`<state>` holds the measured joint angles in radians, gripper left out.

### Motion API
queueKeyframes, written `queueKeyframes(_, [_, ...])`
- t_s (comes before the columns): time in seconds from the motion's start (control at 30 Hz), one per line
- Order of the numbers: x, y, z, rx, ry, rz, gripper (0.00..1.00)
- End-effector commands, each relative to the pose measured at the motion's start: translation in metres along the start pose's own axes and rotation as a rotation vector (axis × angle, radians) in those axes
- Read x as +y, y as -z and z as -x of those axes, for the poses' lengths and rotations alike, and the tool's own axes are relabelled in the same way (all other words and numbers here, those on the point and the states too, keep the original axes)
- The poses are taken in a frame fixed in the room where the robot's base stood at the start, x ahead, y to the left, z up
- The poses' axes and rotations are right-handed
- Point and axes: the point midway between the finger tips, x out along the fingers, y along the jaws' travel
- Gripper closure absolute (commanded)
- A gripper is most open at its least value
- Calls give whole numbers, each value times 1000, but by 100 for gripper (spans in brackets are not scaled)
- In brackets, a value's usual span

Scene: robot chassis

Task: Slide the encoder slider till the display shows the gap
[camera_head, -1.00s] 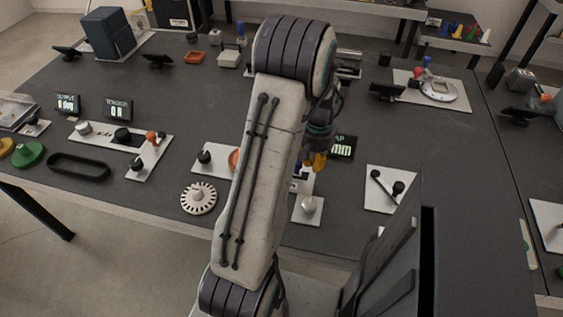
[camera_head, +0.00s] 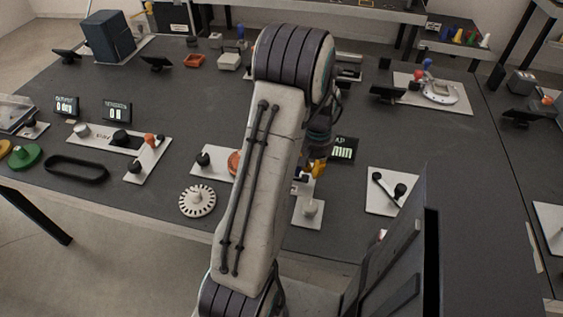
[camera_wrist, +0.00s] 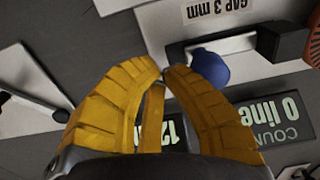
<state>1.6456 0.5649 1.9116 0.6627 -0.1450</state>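My gripper (camera_head: 318,168) has yellow fingers and hangs over the slider plate (camera_head: 308,212). In the wrist view my gripper (camera_wrist: 164,70) has its fingertips almost together, with nothing seen between them. A blue knob (camera_wrist: 208,68) lies just beside the right fingertip; I cannot tell if they touch. It sits by a pale bar with a black block (camera_wrist: 284,42) at its right end. A label (camera_wrist: 217,10) reads "GAP 3 mm". One display (camera_wrist: 283,125) reads "COUNT 0 line". The head view shows a display (camera_head: 343,149) ending in "mm", partly hidden by my arm.
A plate with a black lever (camera_head: 392,190) lies to the right, and a white toothed disc (camera_head: 197,200) to the left. An orange disc (camera_wrist: 314,45) is at the wrist view's right edge. A plate with a black rod (camera_wrist: 35,85) is at its left.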

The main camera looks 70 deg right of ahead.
Motion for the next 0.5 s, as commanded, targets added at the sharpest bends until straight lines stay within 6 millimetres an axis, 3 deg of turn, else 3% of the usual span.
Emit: queueKeyframes(0.5, [-8,-3,-3,-9,1,1,100])
